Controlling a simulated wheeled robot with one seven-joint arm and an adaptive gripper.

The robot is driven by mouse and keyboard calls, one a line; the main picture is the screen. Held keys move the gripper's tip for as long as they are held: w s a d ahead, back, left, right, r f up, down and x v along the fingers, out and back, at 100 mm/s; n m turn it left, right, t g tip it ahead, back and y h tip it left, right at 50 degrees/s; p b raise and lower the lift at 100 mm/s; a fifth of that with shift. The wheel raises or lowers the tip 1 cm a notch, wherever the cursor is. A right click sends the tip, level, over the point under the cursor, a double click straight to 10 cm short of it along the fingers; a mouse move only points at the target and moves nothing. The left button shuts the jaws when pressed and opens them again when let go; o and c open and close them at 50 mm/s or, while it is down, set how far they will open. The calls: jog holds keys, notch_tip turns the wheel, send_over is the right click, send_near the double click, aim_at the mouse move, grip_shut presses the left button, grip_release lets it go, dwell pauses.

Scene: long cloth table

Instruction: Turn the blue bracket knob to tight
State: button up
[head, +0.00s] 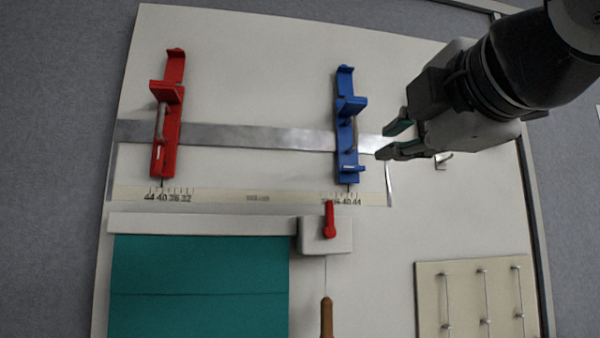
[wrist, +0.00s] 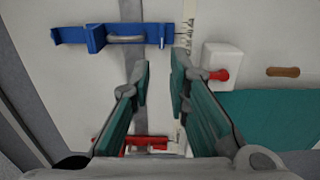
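The blue bracket (head: 347,125) stands upright across the grey metal rail, right of the middle in the head view. A grey curved piece, perhaps its knob (head: 355,130), sits on its right side; I cannot read whether it is loose or tight. In the wrist view the blue bracket (wrist: 70,36) lies at the top, with the grey piece (wrist: 126,38) on it. My gripper (head: 389,141) is just right of the bracket in the head view, apart from it. In the wrist view its two fingers (wrist: 160,80) are spread with nothing between their tips.
A red bracket (head: 166,125) crosses the same rail (head: 260,135) at the left. A number scale (head: 257,197) runs below. A white box with a red lever (head: 330,222) and a teal panel (head: 200,290) are lower down. A pegged board (head: 465,300) is at lower right.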

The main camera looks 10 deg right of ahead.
aim_at(355, 167)
jog(key=w+p, duration=0.1)
jog(key=w, duration=1.2)
jog(key=shift+w+f+p, duration=0.1)
jog(key=shift+w+p, duration=0.2)
jog(key=shift+p, duration=0.05)
jog(key=shift+c, duration=0.6)
grip_shut()
